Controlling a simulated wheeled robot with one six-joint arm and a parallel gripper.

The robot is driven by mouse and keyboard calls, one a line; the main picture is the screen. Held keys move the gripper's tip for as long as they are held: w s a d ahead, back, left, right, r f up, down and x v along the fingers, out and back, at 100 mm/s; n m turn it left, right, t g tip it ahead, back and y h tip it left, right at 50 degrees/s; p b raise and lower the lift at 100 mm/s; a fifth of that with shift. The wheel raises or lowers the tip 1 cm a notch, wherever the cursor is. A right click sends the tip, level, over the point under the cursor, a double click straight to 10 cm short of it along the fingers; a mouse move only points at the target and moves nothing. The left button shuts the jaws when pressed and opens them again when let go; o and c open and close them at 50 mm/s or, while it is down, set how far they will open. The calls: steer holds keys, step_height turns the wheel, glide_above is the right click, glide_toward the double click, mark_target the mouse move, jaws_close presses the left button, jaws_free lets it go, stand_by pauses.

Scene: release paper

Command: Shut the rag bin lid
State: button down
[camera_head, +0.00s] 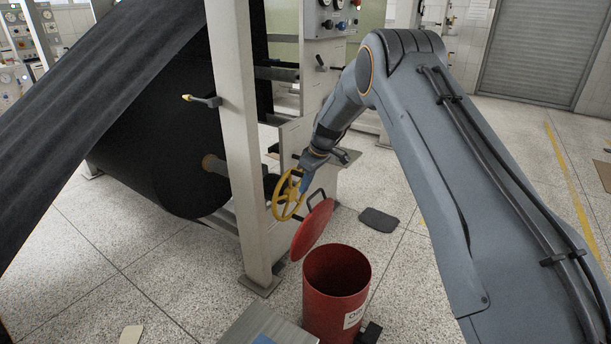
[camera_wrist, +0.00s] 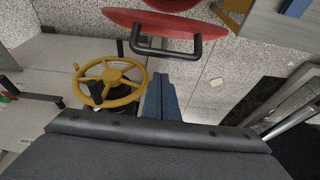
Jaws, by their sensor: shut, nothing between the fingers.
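The red rag bin (camera_head: 325,312) stands open on the floor, its dark inside showing. Its red lid (camera_head: 313,230) is raised, tilted steeply up at the bin's back-left rim. A dark bar handle (camera_head: 322,193) sticks out from the lid's outer face. My gripper (camera_head: 305,186), with blue fingers, is shut and empty behind the lid, close to the handle. In the wrist view the blue fingers (camera_wrist: 162,95) point toward the handle (camera_wrist: 165,54) on the lid (camera_wrist: 185,28); whether they touch it I cannot tell.
A yellow handwheel (camera_head: 288,195) is just left of my gripper, on the machine frame. A pale upright post (camera_head: 236,140) and a big black roll (camera_head: 150,145) stand further left. A grey box (camera_head: 262,325) is beside the bin. A dark pedal-like plate (camera_head: 379,219) lies on the floor.

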steer(key=shift+s+d+r+p, duration=0.2)
steer(key=shift+s+d, duration=0.2)
steer(key=shift+d, duration=0.2)
steer(key=shift+s+d+r+p, duration=0.15)
steer(key=shift+s+d, duration=0.2)
steer(key=shift+d, duration=0.25)
steer(key=shift+f, duration=0.15)
